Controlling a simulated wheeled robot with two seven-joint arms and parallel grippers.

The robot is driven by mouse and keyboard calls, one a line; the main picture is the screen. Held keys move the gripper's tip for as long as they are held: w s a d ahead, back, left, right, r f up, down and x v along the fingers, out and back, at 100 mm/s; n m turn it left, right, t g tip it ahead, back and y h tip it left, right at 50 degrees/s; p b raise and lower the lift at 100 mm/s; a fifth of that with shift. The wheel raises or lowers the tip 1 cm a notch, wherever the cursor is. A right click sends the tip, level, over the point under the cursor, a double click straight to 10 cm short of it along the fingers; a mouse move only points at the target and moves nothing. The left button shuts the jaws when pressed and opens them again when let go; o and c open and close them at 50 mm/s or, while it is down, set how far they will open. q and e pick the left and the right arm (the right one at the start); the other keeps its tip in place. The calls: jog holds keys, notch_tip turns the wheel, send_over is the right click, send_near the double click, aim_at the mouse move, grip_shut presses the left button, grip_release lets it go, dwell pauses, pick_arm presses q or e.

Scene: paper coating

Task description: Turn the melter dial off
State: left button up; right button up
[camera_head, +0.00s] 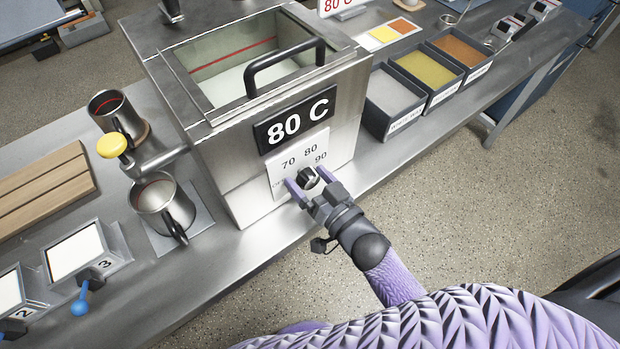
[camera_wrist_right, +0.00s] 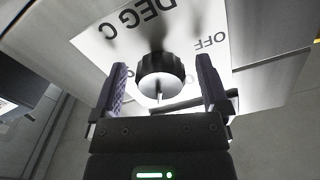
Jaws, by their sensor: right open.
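The melter (camera_head: 240,90) is a steel tank with a black handle on its lid and an "80 C" display (camera_head: 294,120). Its dial (camera_head: 308,178) is a black knob on a white plate marked OFF, 70, 80 and 90. In the right wrist view the dial (camera_wrist_right: 160,76) sits between the two fingers, with a gap on each side. My right gripper (camera_head: 303,186) is open around the dial; it also fills the right wrist view (camera_wrist_right: 160,88). The dial's exact setting is hard to read, as the gripper partly covers it. My left gripper is not in view.
Steel jugs (camera_head: 165,205) and a yellow-knobbed valve (camera_head: 112,145) stand left of the melter. Bins of pellets (camera_head: 425,75) stand to its right. A wooden board (camera_head: 45,187) and numbered stations (camera_head: 77,255) lie at the left. The floor in front of the bench is clear.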

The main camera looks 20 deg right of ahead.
jog(key=c, duration=1)
jog(key=shift+c, duration=1.2)
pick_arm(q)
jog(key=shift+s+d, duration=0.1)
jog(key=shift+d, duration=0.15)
pick_arm(e)
jog(key=shift+c, duration=0.2)
